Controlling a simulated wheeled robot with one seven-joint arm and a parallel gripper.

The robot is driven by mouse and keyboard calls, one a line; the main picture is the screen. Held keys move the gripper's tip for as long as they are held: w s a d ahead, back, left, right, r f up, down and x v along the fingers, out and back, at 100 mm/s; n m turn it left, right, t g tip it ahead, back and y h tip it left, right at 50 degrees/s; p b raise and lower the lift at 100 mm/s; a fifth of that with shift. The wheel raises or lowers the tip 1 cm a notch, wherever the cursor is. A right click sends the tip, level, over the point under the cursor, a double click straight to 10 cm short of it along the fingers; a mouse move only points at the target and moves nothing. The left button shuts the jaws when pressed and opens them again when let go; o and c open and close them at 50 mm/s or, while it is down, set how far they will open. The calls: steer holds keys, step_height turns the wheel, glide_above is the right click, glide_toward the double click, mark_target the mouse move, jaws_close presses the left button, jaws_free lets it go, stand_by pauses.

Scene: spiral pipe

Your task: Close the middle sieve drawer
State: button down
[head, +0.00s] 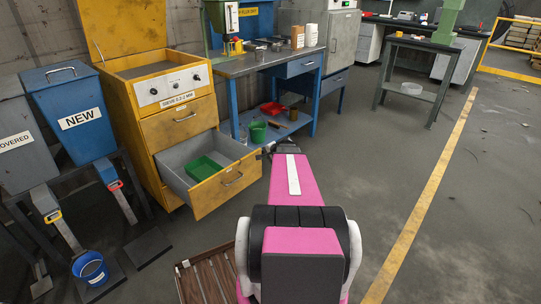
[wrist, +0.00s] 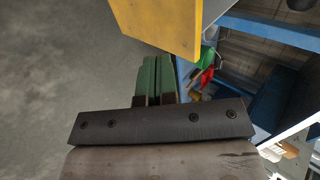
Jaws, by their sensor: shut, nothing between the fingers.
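The yellow sieve cabinet (head: 145,115) stands at the left in the head view. Its open drawer (head: 222,187) sticks out, with grey walls, a yellow front with a handle, and a green tray inside. A shut yellow drawer (head: 181,120) is above it. My gripper (head: 285,147) is to the right of the open drawer, mostly hidden behind my pink arm. In the wrist view its green fingers (wrist: 157,70) are together and empty. A yellow panel (wrist: 165,22), apparently the drawer front, is just beyond the fingertips; I cannot tell whether they touch.
A blue workbench (head: 240,66) stands right of the cabinet, with a green bucket (head: 258,131) and red tray (head: 272,108) on its lower shelf. Blue bin (head: 78,105) is at left, a wooden slatted crate (head: 205,278) in front.

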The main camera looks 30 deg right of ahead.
steer(key=shift+w+a+f, duration=0.25)
steer(key=shift+w+a, duration=0.1)
steer(key=shift+w, duration=0.55)
steer(key=shift+w+a+f, duration=0.25)
steer(key=shift+w+a, duration=0.05)
steer(key=shift+w, duration=0.6)
steer(key=shift+w+a+f, duration=0.25)
steer(key=shift+w+a, duration=0.1)
steer(key=shift+w, duration=0.55)
steer(key=w+a, duration=0.4)
steer(key=w, duration=0.7)
steer(key=w+a, duration=0.4)
steer(key=w, duration=0.8)
steer(key=w+a, duration=0.4)
steer(key=w, duration=0.7)
steer(key=shift+w+a, duration=0.15)
steer(key=shift+a, duration=0.05)
